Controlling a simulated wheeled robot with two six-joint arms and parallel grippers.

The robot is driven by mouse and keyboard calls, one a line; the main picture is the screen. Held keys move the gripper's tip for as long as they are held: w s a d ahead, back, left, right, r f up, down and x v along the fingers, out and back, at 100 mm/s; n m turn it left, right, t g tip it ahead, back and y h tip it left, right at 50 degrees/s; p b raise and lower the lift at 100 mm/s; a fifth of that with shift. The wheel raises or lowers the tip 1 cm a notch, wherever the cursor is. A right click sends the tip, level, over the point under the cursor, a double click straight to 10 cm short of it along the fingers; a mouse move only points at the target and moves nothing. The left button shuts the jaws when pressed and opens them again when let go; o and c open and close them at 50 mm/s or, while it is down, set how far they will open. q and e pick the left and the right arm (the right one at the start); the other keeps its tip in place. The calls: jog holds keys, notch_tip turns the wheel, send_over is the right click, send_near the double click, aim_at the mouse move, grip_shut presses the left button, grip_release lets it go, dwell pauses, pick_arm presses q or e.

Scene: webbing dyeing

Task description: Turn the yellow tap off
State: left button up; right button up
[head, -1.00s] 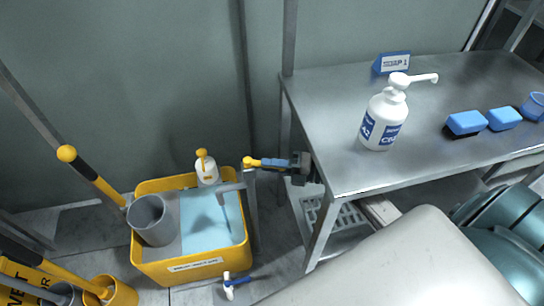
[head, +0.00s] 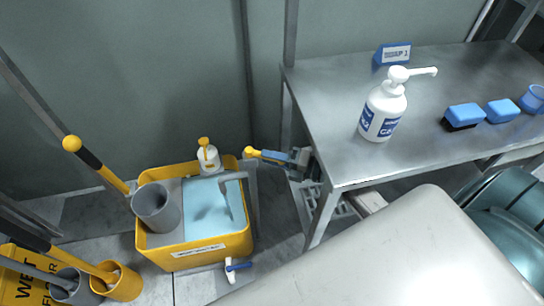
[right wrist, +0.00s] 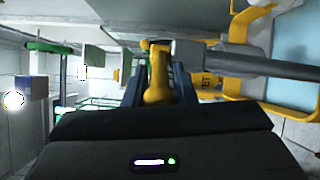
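The yellow tap (head: 252,152) shows in the head view just right of the yellow bucket, near a grey upright pipe. My right gripper (head: 272,157) comes to it from the right, with its blue fingers at the tap. In the right wrist view, the tap's yellow handle (right wrist: 157,88) lies between the two fingers of my right gripper (right wrist: 159,80), which appear closed against its sides. A grey pipe (right wrist: 245,62) runs right from there. My left gripper is not in view.
The yellow bucket (head: 195,258) holds pale blue water, a grey cup (head: 155,207) and a white bottle (head: 208,160). A steel table (head: 340,120) stands to the right with a pump bottle (head: 384,108) on it. A blue-handled tap (head: 236,267) is low in front.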

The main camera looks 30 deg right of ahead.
jog(key=shift+o, duration=1.1)
